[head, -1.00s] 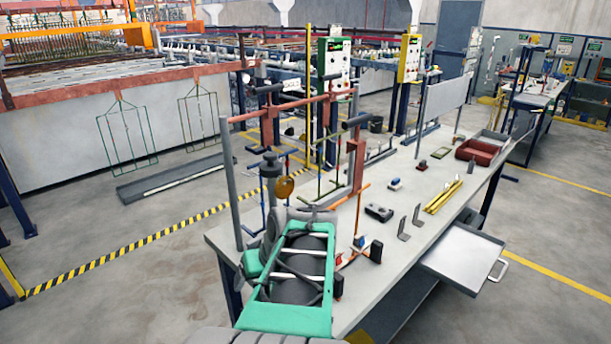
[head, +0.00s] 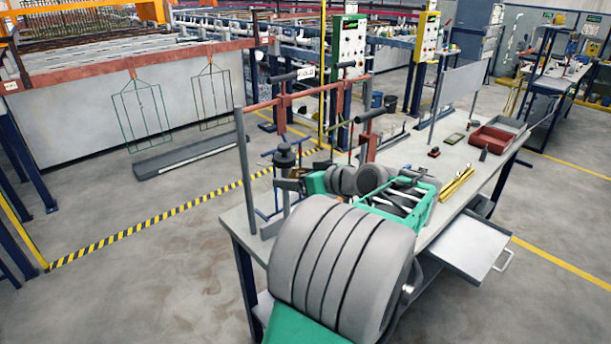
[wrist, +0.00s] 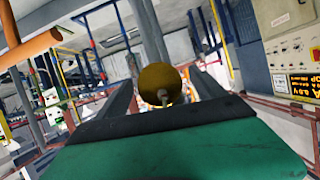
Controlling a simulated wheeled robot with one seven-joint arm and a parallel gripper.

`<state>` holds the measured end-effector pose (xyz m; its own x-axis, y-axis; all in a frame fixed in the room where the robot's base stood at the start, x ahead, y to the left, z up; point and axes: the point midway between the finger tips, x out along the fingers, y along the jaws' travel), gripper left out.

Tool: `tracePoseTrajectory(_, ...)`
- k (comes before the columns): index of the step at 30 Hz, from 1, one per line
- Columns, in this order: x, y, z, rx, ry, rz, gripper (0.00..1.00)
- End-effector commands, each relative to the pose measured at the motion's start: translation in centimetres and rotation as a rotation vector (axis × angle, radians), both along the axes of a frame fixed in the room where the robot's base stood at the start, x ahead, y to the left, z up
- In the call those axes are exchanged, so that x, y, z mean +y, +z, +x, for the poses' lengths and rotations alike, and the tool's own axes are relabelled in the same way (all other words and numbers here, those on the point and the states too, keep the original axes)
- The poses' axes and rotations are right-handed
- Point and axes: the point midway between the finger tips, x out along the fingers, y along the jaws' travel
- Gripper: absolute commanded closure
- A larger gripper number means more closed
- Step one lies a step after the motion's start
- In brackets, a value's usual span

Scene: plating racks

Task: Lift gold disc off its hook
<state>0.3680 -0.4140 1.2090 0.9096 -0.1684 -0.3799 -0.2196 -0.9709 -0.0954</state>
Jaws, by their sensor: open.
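The gold disc (wrist: 160,85) is round and shows in the middle of the wrist view, with a small pale stem or hook in front of its lower part. My gripper (wrist: 165,90) is open, with one dark finger to the left of the disc and one to its right. The disc appears between the fingers in this view; I cannot tell how deep it sits between them or whether they touch it. In the head view my gripper (head: 291,184) is beside the rack at the bench's left end. The disc is hidden there, and its hook is unclear.
A rack with a red crossbar (head: 262,105) and grey post (head: 245,170) stands close to my arm. A dark cylindrical fitting (head: 285,157) is just above my gripper. The bench (head: 440,185) carries yellow rods (head: 457,184) and a red tray (head: 491,139) farther right.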

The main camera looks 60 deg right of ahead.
Motion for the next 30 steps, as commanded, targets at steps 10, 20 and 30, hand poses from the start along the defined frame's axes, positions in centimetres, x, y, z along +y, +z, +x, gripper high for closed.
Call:
tracePoseTrajectory(10, -0.02, -0.08, 0.03, 0.001, -0.001, 0.001, 0.32)
tracePoseTrajectory(20, -0.01, -0.08, 0.02, 0.001, 0.000, 0.001, 0.59)
tracePoseTrajectory(30, -0.01, -0.08, 0.02, 0.001, 0.000, 0.001, 0.87)
